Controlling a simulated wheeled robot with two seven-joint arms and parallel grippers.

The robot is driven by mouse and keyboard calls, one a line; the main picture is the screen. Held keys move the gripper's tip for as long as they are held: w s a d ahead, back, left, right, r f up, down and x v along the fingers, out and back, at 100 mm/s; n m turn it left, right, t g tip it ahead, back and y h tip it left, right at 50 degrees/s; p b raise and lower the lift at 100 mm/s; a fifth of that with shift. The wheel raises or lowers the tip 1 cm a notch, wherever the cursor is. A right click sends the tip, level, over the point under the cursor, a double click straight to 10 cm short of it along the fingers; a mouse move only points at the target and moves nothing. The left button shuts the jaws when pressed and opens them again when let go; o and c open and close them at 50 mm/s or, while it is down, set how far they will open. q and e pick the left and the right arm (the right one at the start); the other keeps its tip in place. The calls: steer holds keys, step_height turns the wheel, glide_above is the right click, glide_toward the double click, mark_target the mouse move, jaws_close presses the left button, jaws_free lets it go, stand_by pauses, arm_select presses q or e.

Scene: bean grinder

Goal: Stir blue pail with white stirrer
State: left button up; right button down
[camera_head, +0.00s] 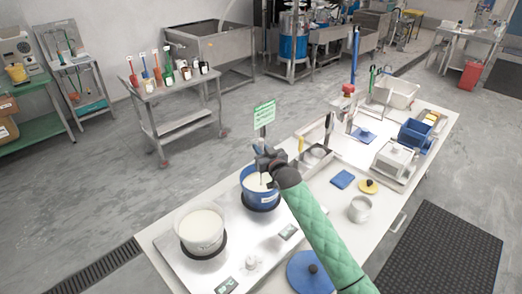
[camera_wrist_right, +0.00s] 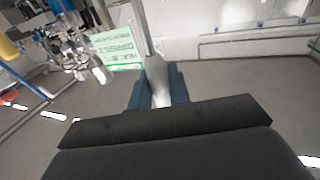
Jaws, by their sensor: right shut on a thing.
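The blue pail (camera_head: 262,198) stands on a dark round plate on the front table and holds a pale cream liquid. My right gripper (camera_head: 264,161) is directly above the pail's far rim. In the right wrist view it is shut on a whitish handle, the white stirrer (camera_wrist_right: 156,80), between its blue fingers. The stirrer's lower end is largely hidden in the head view, so I cannot tell how deep it reaches into the pail. My left gripper is not in view.
A white pail (camera_head: 201,232) of cream liquid stands left of the blue pail. A blue lid (camera_head: 309,274) lies at the table's front. A green sign (camera_head: 263,114) rises behind the gripper.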

mark_target(262, 141)
steer(key=shift+r, duration=0.45)
steer(key=shift+r+p, duration=0.85)
steer(key=shift+r, duration=0.15)
steer(key=shift+r+p, duration=0.3)
steer(key=shift+r, duration=0.25)
steer(key=shift+r+p, duration=0.9)
steer(key=shift+r, duration=0.55)
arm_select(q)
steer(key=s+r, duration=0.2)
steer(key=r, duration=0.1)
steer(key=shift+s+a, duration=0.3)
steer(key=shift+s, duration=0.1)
arm_select(e)
steer(key=shift+r, duration=0.2)
